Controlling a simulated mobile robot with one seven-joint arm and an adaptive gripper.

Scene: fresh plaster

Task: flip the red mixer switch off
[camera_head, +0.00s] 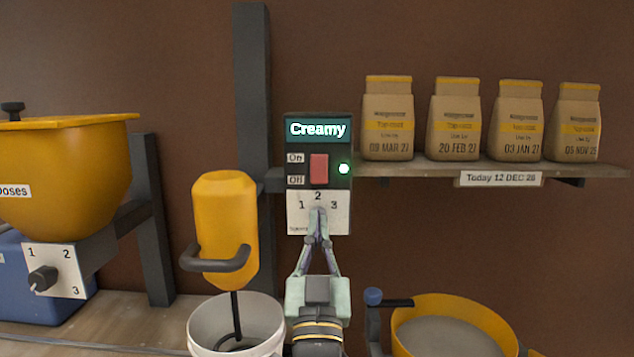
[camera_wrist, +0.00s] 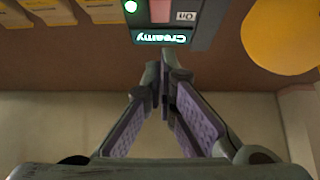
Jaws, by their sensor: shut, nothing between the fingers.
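The red mixer switch (camera_head: 319,169) sits on the control box (camera_head: 343,215) in the head view, beside the labels On and Off. A lit green lamp (camera_head: 344,169) is to its right, and the display (camera_head: 318,129) above reads Creamy. My gripper (camera_head: 318,222) is shut and empty, its tips in front of the lower dial area marked 1, 2, 3, below the switch; the tips hide the dial's middle. I cannot tell whether they touch the box. In the wrist view the picture is upside down; the shut fingertips (camera_wrist: 167,75) point toward the box, and part of the red switch (camera_wrist: 160,10) shows at the top edge.
The yellow mixer (camera_head: 225,215) hangs over a white bucket (camera_head: 272,308) to the left. A yellow hopper (camera_head: 75,165) with a dial stands farther left. A shelf (camera_head: 400,170) with several dated bags is at right. A yellow tub (camera_head: 480,310) of grey material is lower right.

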